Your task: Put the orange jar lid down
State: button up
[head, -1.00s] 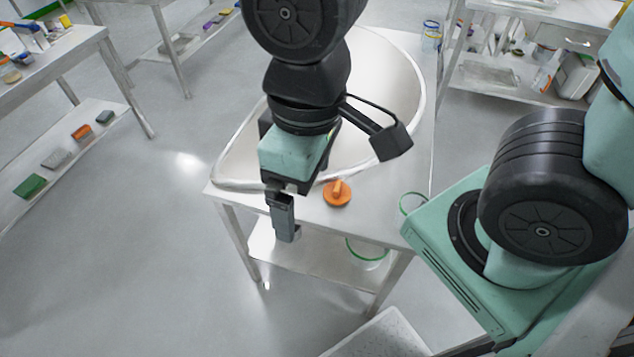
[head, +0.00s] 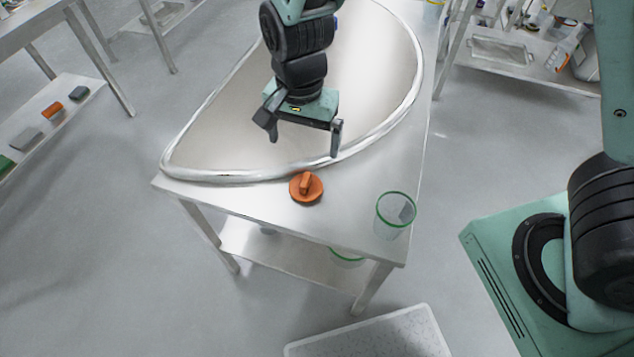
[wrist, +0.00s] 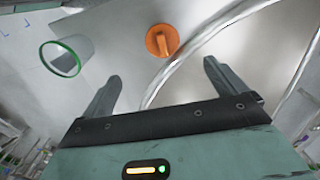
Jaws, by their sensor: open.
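The orange jar lid (head: 306,187) rests on the front part of the metal table (head: 350,215), just outside the rim of the large basin, with its raised grip upward. It also shows in the wrist view (wrist: 161,40), beyond the fingertips. My gripper (head: 303,146) is open and empty, apart from the lid and behind it, over the basin area. In the wrist view my gripper (wrist: 162,75) has its two fingers spread wide with nothing between them.
A clear green-rimmed jar (head: 394,215) stands on the table right of the lid; it shows in the wrist view (wrist: 66,58). The large basin (head: 345,75) with a raised rim fills the table's back. Another green-rimmed container (head: 346,257) sits on the lower shelf.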

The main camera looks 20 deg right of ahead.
send_near(305, 179)
jog(key=f, duration=0.2)
jog(key=s+f, duration=0.1)
jog(key=f, duration=0.2)
jog(key=shift+f, duration=0.15)
jog(key=shift+w+f, duration=0.25)
jog(key=shift+f, duration=1.1)
jog(key=shift+w+f, duration=0.25)
jog(key=shift+f, duration=1.05)
jog(key=c, duration=1.3)
